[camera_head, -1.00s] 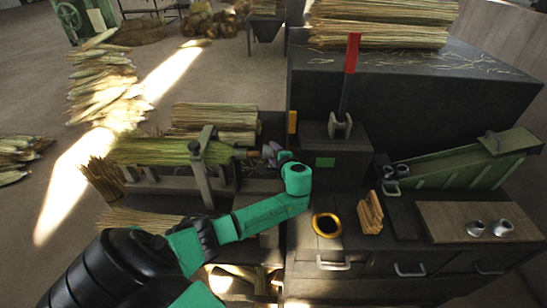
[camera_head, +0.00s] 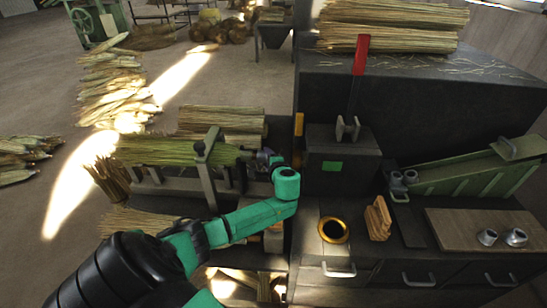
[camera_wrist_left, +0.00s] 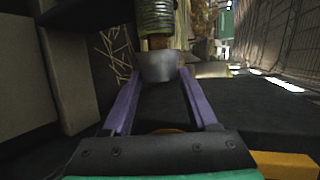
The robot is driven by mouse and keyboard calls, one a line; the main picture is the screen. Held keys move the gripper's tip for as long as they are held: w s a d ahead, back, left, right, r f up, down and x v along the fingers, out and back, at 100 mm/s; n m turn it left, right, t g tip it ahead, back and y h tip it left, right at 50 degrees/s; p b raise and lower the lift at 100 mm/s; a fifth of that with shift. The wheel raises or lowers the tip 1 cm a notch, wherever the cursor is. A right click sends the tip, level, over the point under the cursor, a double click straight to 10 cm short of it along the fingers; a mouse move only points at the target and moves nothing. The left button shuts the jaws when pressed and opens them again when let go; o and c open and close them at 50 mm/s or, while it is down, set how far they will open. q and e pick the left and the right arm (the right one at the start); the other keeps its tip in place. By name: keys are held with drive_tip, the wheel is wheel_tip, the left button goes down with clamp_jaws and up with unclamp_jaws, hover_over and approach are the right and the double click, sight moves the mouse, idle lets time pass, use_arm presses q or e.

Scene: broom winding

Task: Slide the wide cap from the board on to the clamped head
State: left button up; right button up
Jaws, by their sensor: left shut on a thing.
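The clamped head (camera_head: 165,150) is a bundle of green straw lying level in the clamp (camera_head: 204,165) on the left bench. My left gripper (camera_head: 266,158) is at the right end of this bundle, with its purple fingers shut on a grey metal cap. In the left wrist view the cap (camera_wrist_left: 158,67) sits between the fingertips (camera_wrist_left: 160,82), in line with the wrapped end of the head (camera_wrist_left: 156,17). A short brown length shows between wrapping and cap. How far the cap is over the end cannot be told. My right gripper is not in view.
The wooden board (camera_head: 460,232) on the right bench carries two small grey metal caps (camera_head: 487,237) (camera_head: 516,237). A dark box (camera_head: 340,155) with a red-tipped lever (camera_head: 361,55) stands right of my gripper.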

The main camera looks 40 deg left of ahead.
use_arm(q)
drive_tip(key=shift+s+a+r+p, duration=0.1)
drive_tip(key=shift+s+a+p, duration=0.25)
drive_tip(key=shift+s+a, duration=0.35)
drive_tip(key=shift+s+a+p, duration=0.3)
drive_tip(key=shift+s+a, duration=0.2)
drive_tip(key=shift+a, duration=0.35)
drive_tip(key=o, duration=1.4)
approach(257, 159)
drive_tip(key=v, duration=0.3)
drive_tip(key=shift+s+d+r+b, duration=0.15)
drive_tip(key=shift+r+b, duration=0.05)
drive_tip(key=shift+b, duration=0.2)
